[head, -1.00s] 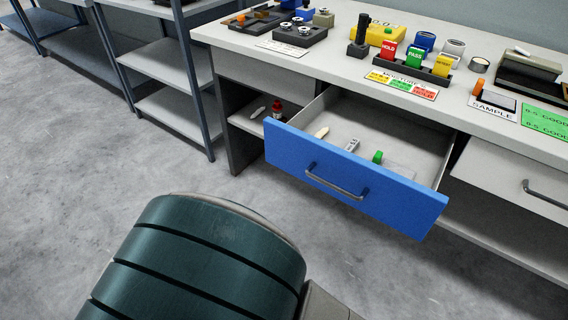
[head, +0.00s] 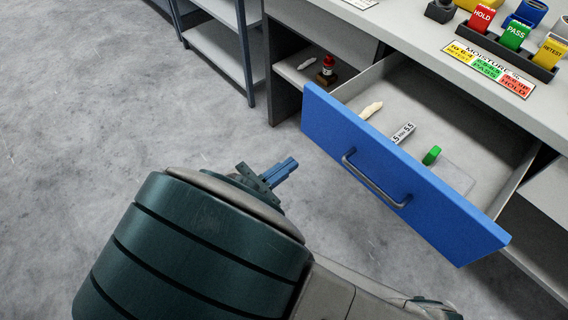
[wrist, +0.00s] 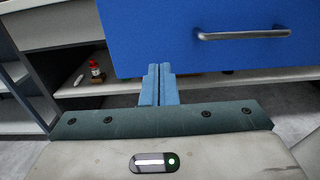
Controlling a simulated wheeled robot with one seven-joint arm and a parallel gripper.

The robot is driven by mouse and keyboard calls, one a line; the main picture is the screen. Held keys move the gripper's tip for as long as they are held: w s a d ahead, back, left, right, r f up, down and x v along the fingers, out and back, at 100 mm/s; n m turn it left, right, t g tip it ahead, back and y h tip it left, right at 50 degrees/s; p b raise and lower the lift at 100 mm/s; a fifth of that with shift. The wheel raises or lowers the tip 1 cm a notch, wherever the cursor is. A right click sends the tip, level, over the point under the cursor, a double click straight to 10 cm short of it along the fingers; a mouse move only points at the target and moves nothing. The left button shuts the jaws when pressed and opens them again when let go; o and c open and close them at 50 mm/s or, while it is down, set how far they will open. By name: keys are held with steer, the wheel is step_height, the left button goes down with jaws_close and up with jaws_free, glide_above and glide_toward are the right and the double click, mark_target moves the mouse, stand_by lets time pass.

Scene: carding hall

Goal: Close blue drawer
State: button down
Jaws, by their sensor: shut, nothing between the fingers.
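The blue drawer (head: 400,172) is pulled well out of the bench in the head view, with its grey bar handle (head: 376,180) on the front. Inside lie a pale elongated piece (head: 371,110), a white labelled item (head: 403,132) and a green piece (head: 432,155). My gripper (head: 290,163) is left of the drawer front, apart from it, with its blue fingers together and empty. In the wrist view the fingers (wrist: 158,72) point at the lower part of the drawer front (wrist: 160,30), left of the handle (wrist: 243,34). I cannot tell the exact gap.
The bench top (head: 430,45) carries a card rack (head: 510,50) and a moisture label (head: 488,66). An open compartment left of the drawer holds a red-topped bottle (head: 326,68). A metal shelf unit (head: 225,55) stands further left. The floor (head: 90,120) is clear.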

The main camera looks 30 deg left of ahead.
mark_target(331, 134)
steer(key=b+x, duration=0.2)
steer(key=x, duration=0.7)
steer(key=shift+w+f, duration=0.1)
steer(key=shift+w, duration=0.1)
steer(key=shift+w+d, duration=0.25)
steer(key=shift+w, duration=0.15)
